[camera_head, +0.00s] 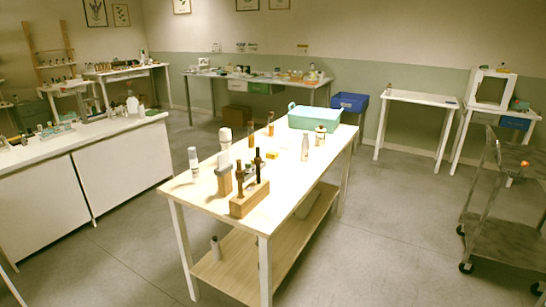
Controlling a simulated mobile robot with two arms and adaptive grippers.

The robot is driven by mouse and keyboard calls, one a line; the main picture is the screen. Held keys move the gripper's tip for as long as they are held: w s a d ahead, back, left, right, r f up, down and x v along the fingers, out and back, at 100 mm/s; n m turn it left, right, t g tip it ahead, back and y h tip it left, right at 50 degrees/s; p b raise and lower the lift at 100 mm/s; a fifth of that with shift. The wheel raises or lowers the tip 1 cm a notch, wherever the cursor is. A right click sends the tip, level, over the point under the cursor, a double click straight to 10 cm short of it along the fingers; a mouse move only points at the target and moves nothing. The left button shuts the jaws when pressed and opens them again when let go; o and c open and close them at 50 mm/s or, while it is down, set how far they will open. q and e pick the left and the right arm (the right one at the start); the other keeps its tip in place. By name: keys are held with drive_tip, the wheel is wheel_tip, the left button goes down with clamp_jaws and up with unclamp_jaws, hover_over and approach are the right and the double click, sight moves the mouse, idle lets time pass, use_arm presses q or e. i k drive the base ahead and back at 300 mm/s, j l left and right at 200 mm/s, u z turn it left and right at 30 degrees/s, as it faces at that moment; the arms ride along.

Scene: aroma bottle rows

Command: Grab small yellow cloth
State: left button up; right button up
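A small yellow item (271,155) lies on the middle table (215,195), just behind the wooden bottle block. It is too small for me to tell whether it is cloth. No other yellow cloth is clear in view. Neither of my grippers shows in the head camera view.
A wooden block (249,199) with dark bottles stands near the table's front. White-topped bottles (193,162), a clear bottle (305,147) and a teal crate (313,117) share the tabletop. A metal cart (507,200) stands right. The floor (400,220) between is clear.

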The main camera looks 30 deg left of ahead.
sight(272, 155)
drive_tip(key=i+u, duration=0.1)
drive_tip(key=u, duration=0.35)
drive_tip(key=i+l+u, duration=0.8)
drive_tip(key=l, duration=0.3)
